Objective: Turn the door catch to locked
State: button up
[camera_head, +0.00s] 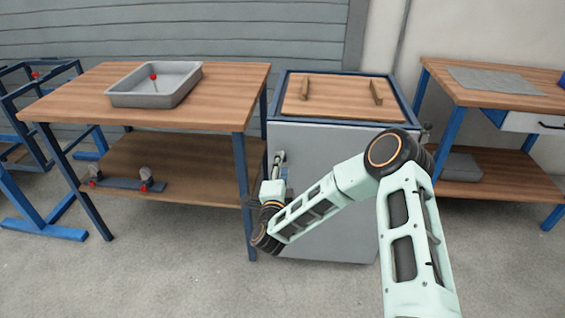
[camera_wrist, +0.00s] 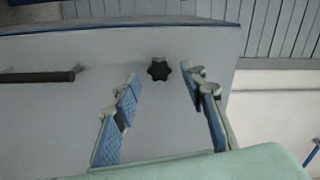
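A black lobed knob (camera_wrist: 158,70), the only catch-like part I see, sits on the pale grey face of the cabinet (camera_wrist: 60,115) in the wrist view. Its locked or unlocked position cannot be read. My gripper (camera_wrist: 161,78) is open and empty, its two blue-padded fingers on either side of the knob in the picture. I cannot tell how far the fingertips are from it; no touch shows. In the head view my gripper (camera_head: 279,160) is at the left part of the cabinet's front (camera_head: 330,235), and the knob is not visible there.
A dark bar handle (camera_wrist: 37,76) is left of the knob. A workbench (camera_head: 225,85) with a grey tray (camera_head: 125,98) stands close on the cabinet's left. Another bench (camera_head: 500,98) stands right. The floor in front (camera_head: 180,270) is clear.

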jog(key=s, duration=0.9)
jog(key=shift+s+a, duration=0.15)
jog(key=shift+s, duration=0.15)
